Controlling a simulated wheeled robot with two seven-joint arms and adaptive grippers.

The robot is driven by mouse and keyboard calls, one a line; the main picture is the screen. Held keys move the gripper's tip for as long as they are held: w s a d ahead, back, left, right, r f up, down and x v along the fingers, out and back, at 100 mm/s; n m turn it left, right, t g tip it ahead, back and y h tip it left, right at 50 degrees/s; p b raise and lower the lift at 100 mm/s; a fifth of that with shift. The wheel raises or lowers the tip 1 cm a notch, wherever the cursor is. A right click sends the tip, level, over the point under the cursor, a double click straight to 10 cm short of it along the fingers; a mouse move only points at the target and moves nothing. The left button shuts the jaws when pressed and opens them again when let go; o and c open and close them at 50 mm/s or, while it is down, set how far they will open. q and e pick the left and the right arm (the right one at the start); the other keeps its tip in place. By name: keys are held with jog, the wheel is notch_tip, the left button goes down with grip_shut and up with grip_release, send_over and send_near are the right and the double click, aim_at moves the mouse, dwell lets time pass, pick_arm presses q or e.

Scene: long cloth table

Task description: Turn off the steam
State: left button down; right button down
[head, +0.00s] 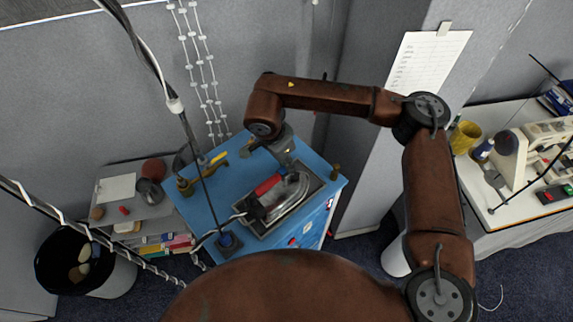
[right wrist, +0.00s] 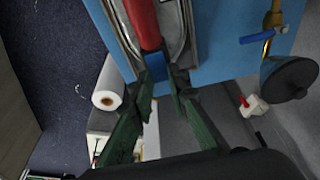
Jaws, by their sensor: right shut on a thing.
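The iron (head: 295,197) with its red handle (head: 268,184) lies on a dark tray on the blue-topped cart. My right gripper (head: 287,163) is at the upper right end of this handle. A brass valve (right wrist: 267,42) with a blue lever shows in the right wrist view, to the right of the iron and apart from the fingers. My left gripper is not in view.
Brass fittings (head: 186,186) stand on the cart's left part and a small brass post (head: 336,172) at its right corner. A dark round disc (right wrist: 290,78) and a white box with a red switch (right wrist: 253,105) sit beside the cart. Cables hang at the left.

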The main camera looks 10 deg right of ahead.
jog(key=c, duration=1.8)
grip_release()
jog(key=shift+c, duration=0.2)
jog(key=shift+r, duration=0.1)
jog(key=v, duration=1.2)
jog(key=shift+w, duration=0.1)
